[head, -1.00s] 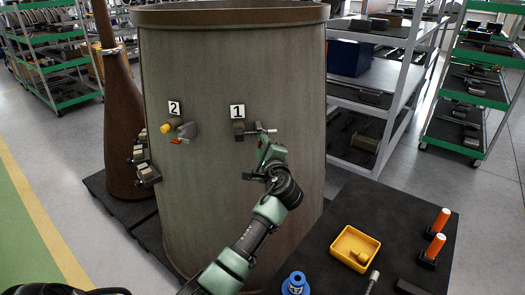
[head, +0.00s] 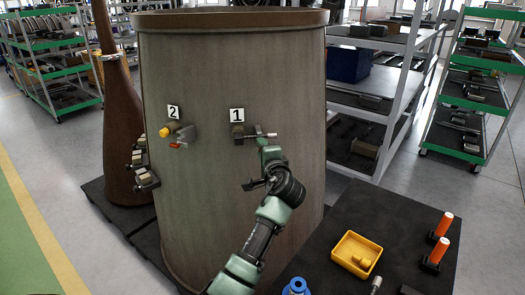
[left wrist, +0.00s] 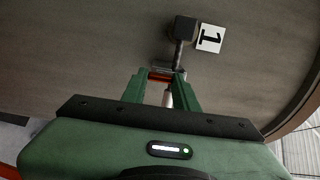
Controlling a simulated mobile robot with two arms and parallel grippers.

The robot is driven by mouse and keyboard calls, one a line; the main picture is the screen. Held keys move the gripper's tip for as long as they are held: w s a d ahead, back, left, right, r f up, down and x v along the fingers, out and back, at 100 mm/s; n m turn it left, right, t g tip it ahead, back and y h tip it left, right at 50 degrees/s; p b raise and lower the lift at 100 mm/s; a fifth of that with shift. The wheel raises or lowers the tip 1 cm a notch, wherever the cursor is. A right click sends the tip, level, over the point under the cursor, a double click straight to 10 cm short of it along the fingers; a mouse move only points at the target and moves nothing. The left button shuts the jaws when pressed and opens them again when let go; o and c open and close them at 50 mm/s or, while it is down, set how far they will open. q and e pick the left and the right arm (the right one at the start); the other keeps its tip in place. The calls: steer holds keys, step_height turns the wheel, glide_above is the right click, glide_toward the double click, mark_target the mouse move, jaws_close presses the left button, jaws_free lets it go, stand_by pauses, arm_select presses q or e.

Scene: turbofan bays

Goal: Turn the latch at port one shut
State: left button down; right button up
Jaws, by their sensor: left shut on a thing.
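Port one is a dark block (head: 238,131) under the white "1" label (head: 237,115) on the large grey-brown casing (head: 225,200). A silver rod (head: 259,136) sticks out from it to the right. My left gripper (head: 264,143) is at the rod's right end. In the left wrist view, my left gripper (left wrist: 162,82) is shut on the latch, whose red part (left wrist: 160,75) shows between the fingers. The port block (left wrist: 185,28) and label (left wrist: 209,39) are just beyond. The fingers hide part of the latch. My right gripper is not in view.
Port two, with a yellow knob (head: 165,132) and red-tipped lever (head: 178,145), is to the left. Shelves stand behind at right.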

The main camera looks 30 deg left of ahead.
arm_select(q)
steer(key=shift+f, duration=0.1)
steer(key=c, duration=1.1)
jaws_free()
steer(key=b+v, duration=0.1)
steer(key=v, duration=0.7)
